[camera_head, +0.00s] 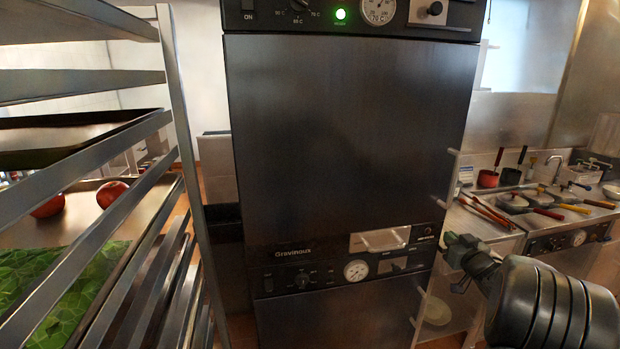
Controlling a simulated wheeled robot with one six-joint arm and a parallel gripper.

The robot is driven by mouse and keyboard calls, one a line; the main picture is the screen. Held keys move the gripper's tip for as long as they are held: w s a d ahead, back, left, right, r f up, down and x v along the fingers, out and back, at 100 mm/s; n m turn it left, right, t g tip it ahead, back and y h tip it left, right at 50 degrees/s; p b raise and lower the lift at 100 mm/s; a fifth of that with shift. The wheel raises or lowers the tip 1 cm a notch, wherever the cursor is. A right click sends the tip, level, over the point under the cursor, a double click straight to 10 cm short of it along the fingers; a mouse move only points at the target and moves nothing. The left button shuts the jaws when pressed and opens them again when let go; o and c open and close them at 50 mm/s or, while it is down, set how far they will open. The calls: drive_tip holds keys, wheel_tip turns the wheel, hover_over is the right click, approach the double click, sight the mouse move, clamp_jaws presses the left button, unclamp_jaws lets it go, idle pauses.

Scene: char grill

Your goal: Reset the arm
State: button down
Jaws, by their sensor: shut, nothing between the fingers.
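My arm comes in at the lower right. My gripper (455,252) is at its left end, small and dark, shut with nothing seen in it. It shows in front of the right edge of a tall dark cabinet oven (350,140); I cannot tell how far apart they are. The oven's large upper door is closed, and light handles stand out along its right side.
A metal rack (180,110) stands close on the left, with trays holding red tomatoes (111,193) and green leaves (60,280). At the right, a counter (485,228) carries pans and long-handled tools (545,212). Tiled floor shows between rack and oven.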

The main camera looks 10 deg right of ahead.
drive_tip(key=s+d+f+m+g+h, duration=0.3)
drive_tip(key=s+d+f+g+h, duration=0.2)
drive_tip(key=f+g, duration=0.15)
drive_tip(key=s+a+f+m+g, duration=0.1)
drive_tip(key=s+a+f+g, duration=0.2)
drive_tip(key=s+a+g, duration=0.15)
drive_tip(key=s+a+r+n+g+y, duration=0.1)
drive_tip(key=s+a, duration=0.4)
drive_tip(key=a, duration=0.5)
drive_tip(key=s+a+r+n+g+y, duration=0.1)
drive_tip(key=s+a, duration=0.4)
drive_tip(key=a, duration=0.5)
drive_tip(key=s+a+r+n+y, duration=0.1)
drive_tip(key=s+a+r+y, duration=0.2)
drive_tip(key=a, duration=0.7)
drive_tip(key=s, duration=0.2)
drive_tip(key=shift+s+a+n+g, duration=0.2)
drive_tip(key=shift+s+n+g, duration=0.1)
drive_tip(key=shift+n+g, duration=0.1)
